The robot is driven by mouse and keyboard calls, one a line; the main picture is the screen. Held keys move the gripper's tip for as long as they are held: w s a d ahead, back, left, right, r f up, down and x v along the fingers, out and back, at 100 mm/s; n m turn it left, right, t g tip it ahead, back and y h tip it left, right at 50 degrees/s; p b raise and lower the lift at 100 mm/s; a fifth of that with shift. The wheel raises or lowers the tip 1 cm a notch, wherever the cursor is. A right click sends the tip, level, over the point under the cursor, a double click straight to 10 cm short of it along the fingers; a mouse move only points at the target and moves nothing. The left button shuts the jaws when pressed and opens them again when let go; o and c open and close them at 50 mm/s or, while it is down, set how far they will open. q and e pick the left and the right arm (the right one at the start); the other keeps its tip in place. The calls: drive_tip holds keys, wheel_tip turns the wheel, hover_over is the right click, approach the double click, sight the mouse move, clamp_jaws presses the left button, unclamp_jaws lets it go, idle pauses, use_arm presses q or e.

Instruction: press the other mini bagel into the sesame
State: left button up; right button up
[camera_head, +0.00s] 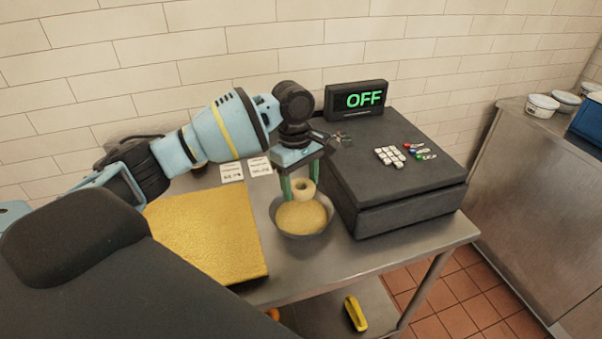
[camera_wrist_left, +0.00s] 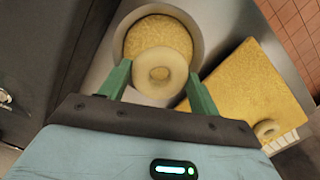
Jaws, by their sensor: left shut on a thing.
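A pale mini bagel (camera_head: 303,189) is held between the green fingers of my left gripper (camera_head: 301,187). It also shows in the left wrist view (camera_wrist_left: 160,73), ring-shaped with its hole facing the camera. It is over the grey bowl (camera_head: 273,215) of yellow sesame (camera_head: 301,217); whether it touches the sesame I cannot tell. The bowl also shows in the left wrist view (camera_wrist_left: 197,43). Another mini bagel (camera_wrist_left: 267,129) lies near the edge of the yellow board in that view. My right gripper is not in view.
The yellow board (camera_head: 205,238) lies left of the bowl. A yellow object (camera_head: 355,313) is on the lower shelf.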

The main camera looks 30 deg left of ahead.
sight(302, 216)
use_arm(q)
wheel_tip(302, 216, down, 4)
drive_tip(key=shift+r+b, duration=0.1)
drive_tip(key=shift+b, duration=0.4)
wheel_tip(302, 216, down, 2)
drive_tip(key=shift+f, duration=0.6)
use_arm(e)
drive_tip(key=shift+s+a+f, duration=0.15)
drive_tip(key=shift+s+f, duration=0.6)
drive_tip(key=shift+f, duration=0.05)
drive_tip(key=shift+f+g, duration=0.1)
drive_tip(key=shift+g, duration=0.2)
use_arm(q)
drive_tip(key=shift+f, duration=0.15)
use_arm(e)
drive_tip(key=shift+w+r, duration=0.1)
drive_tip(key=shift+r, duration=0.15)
use_arm(q)
drive_tip(key=shift+f, duration=0.2)
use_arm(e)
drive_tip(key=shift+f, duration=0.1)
